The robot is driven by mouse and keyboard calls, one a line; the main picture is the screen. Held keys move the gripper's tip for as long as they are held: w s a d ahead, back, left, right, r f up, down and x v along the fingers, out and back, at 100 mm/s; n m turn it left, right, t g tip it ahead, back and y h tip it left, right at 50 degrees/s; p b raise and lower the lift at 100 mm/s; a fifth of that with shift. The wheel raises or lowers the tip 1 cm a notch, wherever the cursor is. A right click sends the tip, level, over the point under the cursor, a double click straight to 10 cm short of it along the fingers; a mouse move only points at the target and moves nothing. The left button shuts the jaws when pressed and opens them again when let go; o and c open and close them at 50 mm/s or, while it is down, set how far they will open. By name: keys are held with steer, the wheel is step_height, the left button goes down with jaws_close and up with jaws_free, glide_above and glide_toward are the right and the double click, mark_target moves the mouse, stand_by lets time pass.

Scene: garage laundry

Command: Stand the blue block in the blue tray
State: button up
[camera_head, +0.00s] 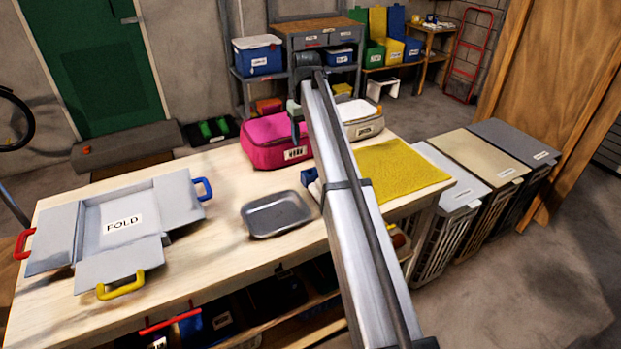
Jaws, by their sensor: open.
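A shallow metal tray (275,214) with rounded corners lies on the wooden table. It looks grey rather than blue and appears empty. A small blue thing (309,177) shows just right of the tray, at the left edge of my arm. It may be the blue block, but my arm hides much of it, so I cannot tell its shape or whether it stands. My gripper (296,128) is open, small in the picture, and appears in front of or above the pink bag. It is apart from the tray and the blue thing, and its fingertips are hard to make out.
A pink bag (268,141) and a pale bag (362,120) stand at the table's back. A yellow cloth (400,169) lies right. A grey folding board (122,219) with coloured handles covers the left. Bare table surrounds the tray's left and front. Lidded hampers (452,178) stand at right.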

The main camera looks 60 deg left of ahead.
steer(key=m, duration=1.7)
glide_above(308, 174)
step_height(308, 174, down, 8)
steer(key=shift+s, duration=0.15)
steer(key=shift+w+a+f, duration=0.1)
steer(key=shift+w+f, duration=0.05)
steer(key=shift+f, duration=1.2)
steer(key=shift+w+a+f, duration=0.1)
steer(key=shift+f, duration=1.2)
steer(key=shift+c, duration=0.3)
steer(key=shift+r, duration=0.1)
steer(key=c, duration=0.8)
